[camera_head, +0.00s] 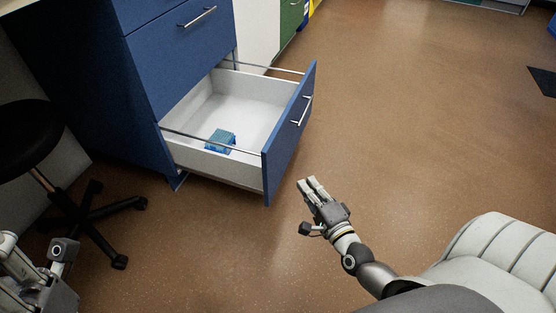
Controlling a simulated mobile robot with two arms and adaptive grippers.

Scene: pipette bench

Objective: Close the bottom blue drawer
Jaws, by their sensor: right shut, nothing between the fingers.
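The bottom blue drawer (287,135) is pulled far out of the blue cabinet (177,60). Its front carries a silver handle (302,112), and its white inside holds a small blue box (220,141). My right gripper (313,184) is shut and empty, to the right of and in front of the drawer front's near lower corner, apart from it. At the lower left edge part of my left arm shows; its fingertips are not visible.
A black stool (28,138) with a wheeled base stands at the left beside the cabinet. A closed blue drawer (180,45) with a silver handle is above the open one.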

